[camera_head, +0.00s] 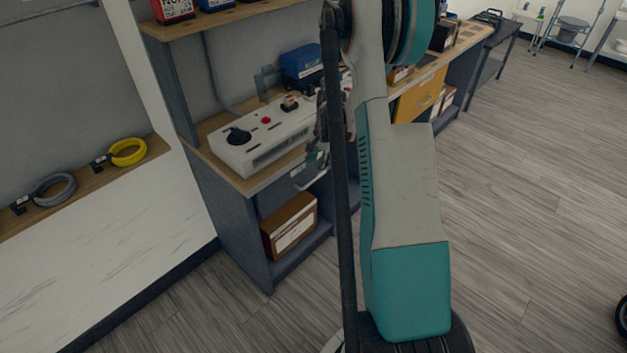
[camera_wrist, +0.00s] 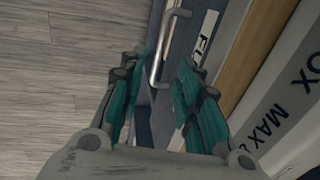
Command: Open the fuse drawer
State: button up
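The fuse drawer (camera_head: 275,196) has a dark front under the worktop of the workbench and looks shut. In the wrist view its front (camera_wrist: 186,45) carries a white label (camera_wrist: 205,38) starting with "FU", the rest being cut off by my finger. A silver bar handle (camera_wrist: 166,42) stands out from that front. My gripper (camera_wrist: 165,65) is open, with its teal fingers on either side of the handle's lower end. I cannot tell whether they touch it. In the head view my gripper (camera_head: 318,158) is at the drawer's right, partly hidden by my arm.
A white control box (camera_head: 262,140) with a black knob and red button sits on the worktop above the drawer. A brown box (camera_head: 290,226) stands on the shelf below. A yellow drawer (camera_head: 420,95) is farther along. The floor (camera_head: 540,190) at right is clear.

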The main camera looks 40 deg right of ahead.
aim_at(313, 180)
jog(key=f+b, duration=0.1)
jog(key=f, duration=0.2)
jog(key=w+f+b, duration=0.1)
jog(key=f, duration=0.1)
jog(key=f+b, duration=0.1)
jog(key=f, duration=0.2)
jog(key=shift+w+f, duration=0.3)
jog(key=shift+w, duration=0.05)
jog(key=shift+a, duration=0.1)
jog(key=shift+c, duration=0.3)
grip_shut()
